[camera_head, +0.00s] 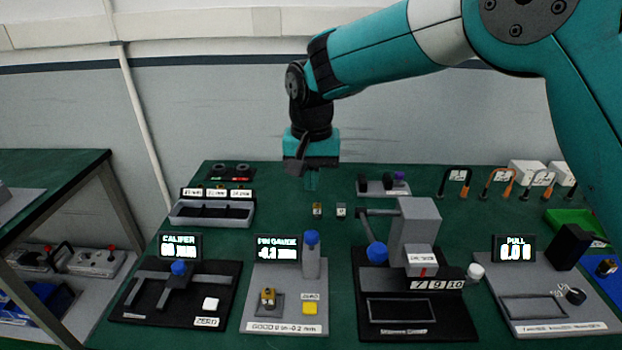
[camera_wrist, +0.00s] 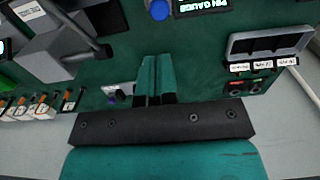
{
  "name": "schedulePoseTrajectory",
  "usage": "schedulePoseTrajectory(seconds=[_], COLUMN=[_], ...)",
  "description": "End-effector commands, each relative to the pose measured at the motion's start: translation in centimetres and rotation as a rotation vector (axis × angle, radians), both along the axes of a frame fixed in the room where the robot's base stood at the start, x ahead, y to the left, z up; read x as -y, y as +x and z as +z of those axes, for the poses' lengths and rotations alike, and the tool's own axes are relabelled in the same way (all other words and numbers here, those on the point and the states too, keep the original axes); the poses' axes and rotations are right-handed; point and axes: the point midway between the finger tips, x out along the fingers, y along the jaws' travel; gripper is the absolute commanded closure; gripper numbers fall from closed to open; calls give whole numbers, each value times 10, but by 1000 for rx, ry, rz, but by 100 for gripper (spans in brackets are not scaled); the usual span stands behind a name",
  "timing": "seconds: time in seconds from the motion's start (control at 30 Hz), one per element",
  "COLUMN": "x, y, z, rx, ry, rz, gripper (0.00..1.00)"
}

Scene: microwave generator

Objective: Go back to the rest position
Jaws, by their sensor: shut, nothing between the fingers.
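My gripper (camera_head: 312,182) hangs at the end of my teal arm, pointing down above the back middle of the green table (camera_head: 270,185). Its two teal fingers are shut together with nothing between them. In the wrist view the shut fingers (camera_wrist: 155,82) show against the green table top. In the head view two small blocks, one brassy (camera_head: 317,209) and one grey (camera_head: 341,210), stand on the table just in front of the gripper. The gripper appears clear of them, though its exact height is hard to tell.
A caliper station (camera_head: 130,318), a pin gauge station (camera_head: 250,318), a grey press-like device (camera_head: 415,225) and a pull station (camera_head: 515,325) line the front. A sorting tray (camera_head: 185,222) stands back left; looped cables (camera_head: 455,180) stand back right. A wall is behind the table.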

Motion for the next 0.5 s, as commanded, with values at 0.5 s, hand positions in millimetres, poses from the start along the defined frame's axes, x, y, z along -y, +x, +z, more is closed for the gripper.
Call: schedulePoseTrajectory(seconds=[0.5], x=[37], y=[-31], z=[35], rx=[7], ry=[51], rz=[110], gripper=[100])
